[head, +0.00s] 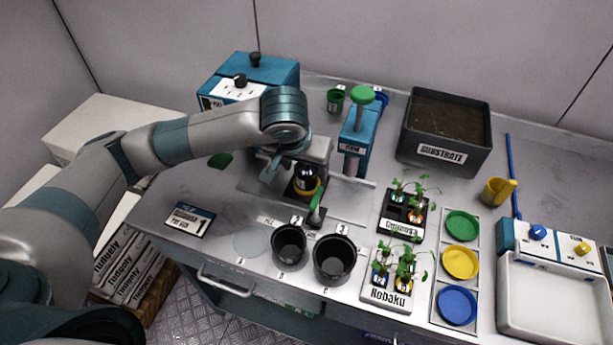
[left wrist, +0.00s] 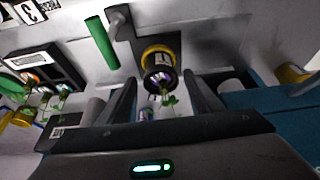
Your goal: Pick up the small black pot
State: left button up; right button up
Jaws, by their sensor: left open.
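A small black pot (head: 306,179) stands in a yellow ring on the bench, just beyond my left gripper (head: 290,172). In the left wrist view the pot (left wrist: 160,78) shows its yellow ring and a small green seedling at its mouth. It lies ahead between the two spread fingers of my left gripper (left wrist: 163,98), which is open and empty. I cannot tell whether a finger touches it. Two other empty black pots stand at the bench's front: a smaller one (head: 289,244) and a larger one (head: 334,260). My right gripper is not in view.
A green-handled lever (head: 317,205) stands close to the pot; its green handle (left wrist: 102,42) also shows in the left wrist view. A blue press (head: 358,135) is behind it. Seedling trays (head: 383,296) stand right. A substrate bin (head: 480,165) is at the back.

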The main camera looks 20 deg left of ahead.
aim_at(306, 171)
pick_arm(q)
jog(key=p+x, duration=0.1)
jog(key=x, duration=0.1)
jog(key=shift+w+f, duration=0.15)
jog(key=shift+f, duration=0.2)
jog(key=shift+w+f+p, duration=0.25)
jog(key=shift+f+p, duration=0.1)
jog(key=shift+f, duration=0.2)
jog(key=c, duration=1)
